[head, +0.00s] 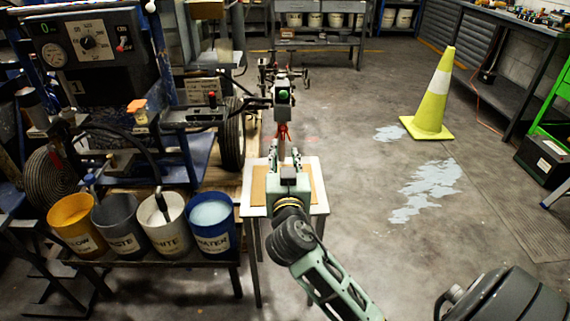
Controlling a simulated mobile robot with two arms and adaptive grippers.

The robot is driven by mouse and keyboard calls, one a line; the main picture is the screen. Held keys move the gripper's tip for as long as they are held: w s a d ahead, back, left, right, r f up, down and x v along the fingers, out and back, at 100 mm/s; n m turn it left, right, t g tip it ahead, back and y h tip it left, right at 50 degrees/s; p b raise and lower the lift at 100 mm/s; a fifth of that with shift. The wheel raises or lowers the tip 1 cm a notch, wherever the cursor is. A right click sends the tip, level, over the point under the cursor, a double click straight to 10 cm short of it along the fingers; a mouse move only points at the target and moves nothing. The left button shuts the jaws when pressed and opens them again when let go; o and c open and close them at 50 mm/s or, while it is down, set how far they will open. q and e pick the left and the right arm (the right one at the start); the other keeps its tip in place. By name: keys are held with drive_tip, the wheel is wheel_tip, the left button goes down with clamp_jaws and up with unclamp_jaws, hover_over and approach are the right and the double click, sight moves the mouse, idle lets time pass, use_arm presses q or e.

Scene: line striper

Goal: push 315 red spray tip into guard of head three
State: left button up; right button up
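My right gripper (286,147) reaches away from me over a small white-topped stand. Its two fingers stand apart, with a visible gap between them. A small red piece (283,131), which may be the red spray tip or part of a guard, shows just beyond and between the fingertips. I cannot tell whether the fingers touch it. Above it is a dark head unit (283,93) with a green round face, on the striper's boom. Which head is number three, and the opening of its guard, are too small to make out. My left gripper is not in view.
The stand (319,187) carries a brown board. Yellow (73,223), grey, white and blue (211,220) buckets sit on a bench to the left, below the striper's control panel (92,45). A yellow-green cone (432,100) stands right; the floor between is mostly clear.

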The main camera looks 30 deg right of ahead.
sight(283, 135)
drive_tip(key=x, duration=0.7)
drive_tip(key=shift+f, duration=0.1)
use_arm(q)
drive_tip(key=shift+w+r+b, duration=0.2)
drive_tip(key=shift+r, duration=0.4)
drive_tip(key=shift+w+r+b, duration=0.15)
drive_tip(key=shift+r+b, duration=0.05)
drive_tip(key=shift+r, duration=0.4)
use_arm(e)
drive_tip(key=shift+x, duration=1.2)
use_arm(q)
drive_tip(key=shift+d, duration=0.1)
use_arm(e)
drive_tip(key=shift+c, duration=1.1)
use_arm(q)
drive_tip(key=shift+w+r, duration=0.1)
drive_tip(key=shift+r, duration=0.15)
use_arm(e)
clamp_jaws()
